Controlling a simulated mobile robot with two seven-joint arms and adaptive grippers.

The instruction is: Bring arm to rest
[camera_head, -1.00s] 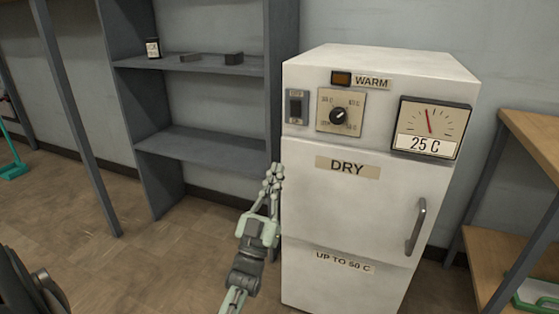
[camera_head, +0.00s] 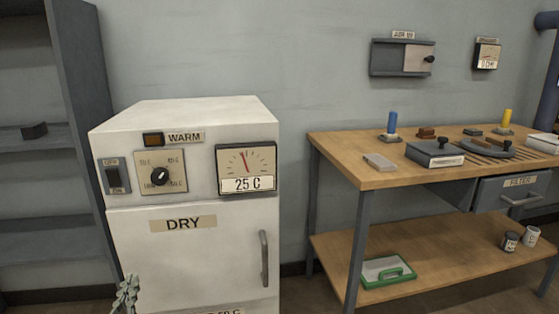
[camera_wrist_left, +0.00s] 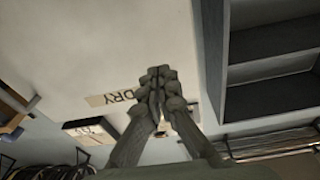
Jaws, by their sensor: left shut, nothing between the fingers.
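My left gripper (camera_head: 126,296) shows at the bottom left of the head view, in front of the lower left part of a white drying cabinet (camera_head: 205,265). Only its fingers show there. I cannot tell how far the fingertips are from the cabinet door. The cabinet door is closed, and its dial (camera_head: 245,170) reads 25 C. My right gripper is not in view.
A grey shelf unit (camera_head: 75,90) stands left of the cabinet. A wooden workbench (camera_head: 385,178) with several small items stands to the right. A green-edged case (camera_head: 388,271) lies on its lower shelf. A grey wall box (camera_head: 385,57) hangs above.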

